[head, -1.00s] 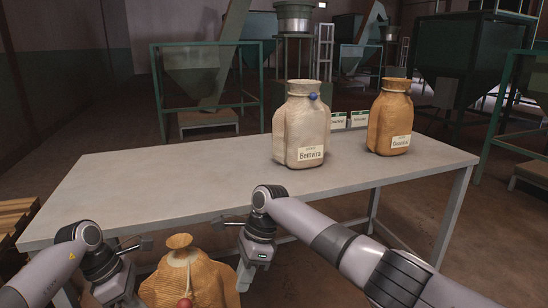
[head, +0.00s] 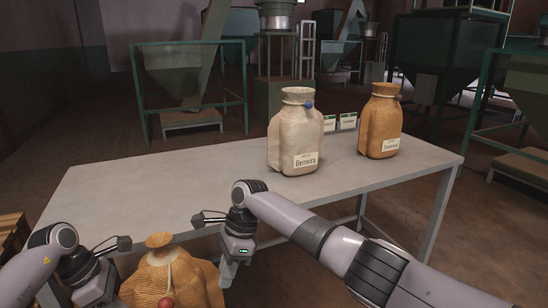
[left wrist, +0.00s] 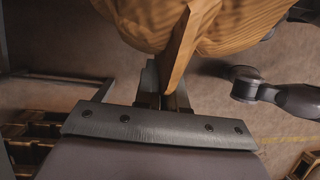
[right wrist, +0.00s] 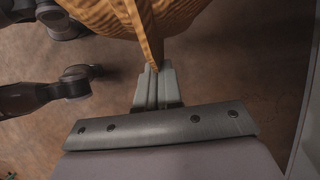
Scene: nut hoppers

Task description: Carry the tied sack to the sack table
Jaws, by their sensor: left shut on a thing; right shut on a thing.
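The held tan sack (head: 172,284) has a tied neck and a red seal on a cord. It hangs upright between my grippers at the near side of the table (head: 130,200), its neck near the front edge. My left gripper (head: 116,294) is shut on the sack's left side; the left wrist view shows the jaws (left wrist: 165,88) on a cloth corner. My right gripper (head: 224,280) is shut on its right side, and the right wrist view shows the jaws (right wrist: 154,72) on another corner. The sack's bottom is out of the head view.
A pale sack labelled Bemvira (head: 295,135) with a blue seal and an orange-brown sack (head: 380,125) stand on the table's right half. The table's left half is clear. Wooden crates (head: 12,235) are at left; green hoppers stand behind.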

